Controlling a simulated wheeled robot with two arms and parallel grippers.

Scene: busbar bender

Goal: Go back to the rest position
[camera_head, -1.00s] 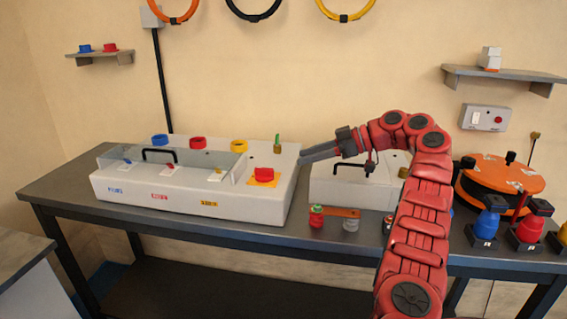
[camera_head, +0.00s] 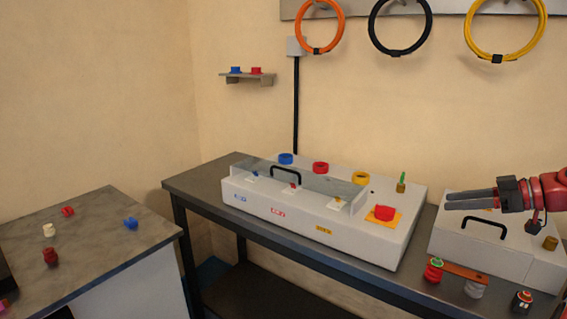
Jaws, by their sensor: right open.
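My right gripper (camera_head: 471,200) shows at the right of the head view. Its dark fingers point left, above a white box with a black handle (camera_head: 484,228). It holds nothing that I can see, and the box stands below it. The white busbar bender (camera_head: 300,216) stands to its left on the dark workbench, with a clear cover, a black handle and a red button (camera_head: 382,213) on a yellow plate. My left gripper is not in view.
A grey side table (camera_head: 95,245) at the left holds several small red, white and blue parts. A wall shelf (camera_head: 250,77) carries a blue and a red part. Orange, black and yellow cable coils (camera_head: 400,28) hang above. Small coloured parts (camera_head: 434,270) sit at the bench front.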

